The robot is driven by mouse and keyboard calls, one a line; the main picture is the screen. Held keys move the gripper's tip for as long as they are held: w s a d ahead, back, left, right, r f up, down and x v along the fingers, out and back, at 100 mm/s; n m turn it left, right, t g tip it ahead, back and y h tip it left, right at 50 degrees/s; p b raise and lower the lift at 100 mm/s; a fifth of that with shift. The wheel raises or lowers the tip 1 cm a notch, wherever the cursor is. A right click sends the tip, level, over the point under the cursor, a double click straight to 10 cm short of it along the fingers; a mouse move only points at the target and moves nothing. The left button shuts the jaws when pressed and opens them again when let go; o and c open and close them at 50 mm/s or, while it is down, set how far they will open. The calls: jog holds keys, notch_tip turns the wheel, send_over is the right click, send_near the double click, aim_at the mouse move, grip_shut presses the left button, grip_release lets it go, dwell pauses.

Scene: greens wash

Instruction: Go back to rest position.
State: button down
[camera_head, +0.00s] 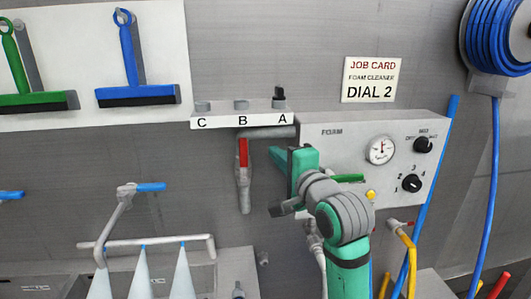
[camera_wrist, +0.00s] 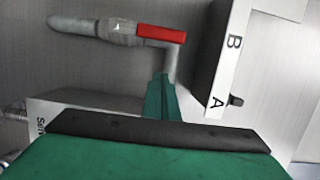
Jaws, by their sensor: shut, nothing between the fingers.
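My gripper (camera_head: 278,155) is shut and empty in the head view, at the end of my teal and grey arm. It is in front of the left part of the foam panel, just right of a pipe valve with a red lever (camera_head: 243,153). In the wrist view my closed fingers (camera_wrist: 160,92) point up the picture, towards the pipe below the red lever (camera_wrist: 161,34). I cannot tell whether they touch the pipe. The lever lies along the pipe valve in both views.
The foam panel (camera_head: 320,160) carries a gauge (camera_head: 381,150) and two black knobs. A labelled A-B-C shelf (camera_head: 220,119) is above the valve. Blue hoses (camera_head: 492,190) hang at right. A bent tap (camera_head: 118,215) and pale cones stand at lower left. Squeegees hang at upper left.

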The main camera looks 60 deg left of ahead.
jog(key=s+d, duration=0.1)
jog(key=d, duration=0.7)
jog(key=shift+s+d, duration=0.2)
jog(key=shift+s, duration=0.2)
